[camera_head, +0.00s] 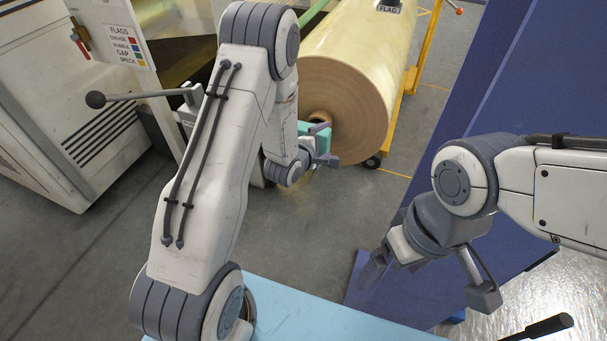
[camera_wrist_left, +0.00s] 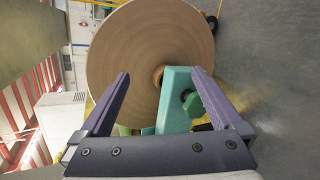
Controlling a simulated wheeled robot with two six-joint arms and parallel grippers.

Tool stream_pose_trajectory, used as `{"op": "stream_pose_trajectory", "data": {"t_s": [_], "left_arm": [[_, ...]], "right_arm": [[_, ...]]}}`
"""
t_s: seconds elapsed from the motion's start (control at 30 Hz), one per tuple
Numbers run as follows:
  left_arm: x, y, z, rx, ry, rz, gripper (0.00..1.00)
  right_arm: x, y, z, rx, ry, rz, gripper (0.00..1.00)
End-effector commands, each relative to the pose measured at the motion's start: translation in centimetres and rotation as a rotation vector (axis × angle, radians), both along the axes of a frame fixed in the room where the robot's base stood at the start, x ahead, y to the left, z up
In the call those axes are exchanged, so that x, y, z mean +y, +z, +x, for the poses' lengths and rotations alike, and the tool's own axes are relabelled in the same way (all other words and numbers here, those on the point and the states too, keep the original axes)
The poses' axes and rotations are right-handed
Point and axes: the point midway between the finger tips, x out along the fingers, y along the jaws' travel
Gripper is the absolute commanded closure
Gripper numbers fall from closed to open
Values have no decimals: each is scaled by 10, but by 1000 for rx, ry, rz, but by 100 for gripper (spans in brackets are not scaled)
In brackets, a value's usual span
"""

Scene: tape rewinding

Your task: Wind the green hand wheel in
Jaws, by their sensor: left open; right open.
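A small green hand wheel (camera_wrist_left: 191,104) sits on a teal bracket (camera_wrist_left: 172,88) in front of the core of a large tan roll. In the left wrist view the wheel lies near the right finger. The bracket also shows in the head view (camera_head: 321,138), partly hidden by my left gripper; I cannot make out the wheel there. My left gripper (camera_wrist_left: 160,76) is open, its purple fingers either side of the bracket, with nothing visibly clamped. Whether a finger touches the wheel is unclear. My right gripper (camera_head: 430,278) is open and empty at the right, far from the wheel.
The large roll (camera_head: 345,85) stands behind the bracket, with a yellow frame (camera_head: 424,55) beside it. A white machine (camera_head: 70,110) with a black-knobbed lever (camera_head: 97,99) is at left. A blue panel (camera_head: 480,100) stands behind my right arm. Grey floor lies between.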

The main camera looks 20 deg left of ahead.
Motion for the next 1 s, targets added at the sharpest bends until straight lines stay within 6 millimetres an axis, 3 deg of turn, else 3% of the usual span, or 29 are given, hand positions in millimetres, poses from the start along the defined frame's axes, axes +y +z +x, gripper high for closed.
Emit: {"op": "stream_pose_trajectory", "data": {"t_s": [0.03, 0.2, 0.3, 0.57, 1.0], "left_arm": [[18, -53, 0, -28, 62, -102, 0], [61, -119, -7, -165, 208, -451, 0], [79, -141, -15, -229, 255, -604, 0], [97, -157, -22, -303, 289, -768, 0], [93, -157, 52, -306, 287, -768, 0]], "right_arm": [[0, -40, 0, 0, 0, 0, 0], [0, -91, 0, 0, 0, 0, 0], [0, -110, 0, 0, 0, 0, 0], [0, -126, 0, 0, 0, 0, 0], [0, -161, 0, 0, 0, 0, 0]]}}
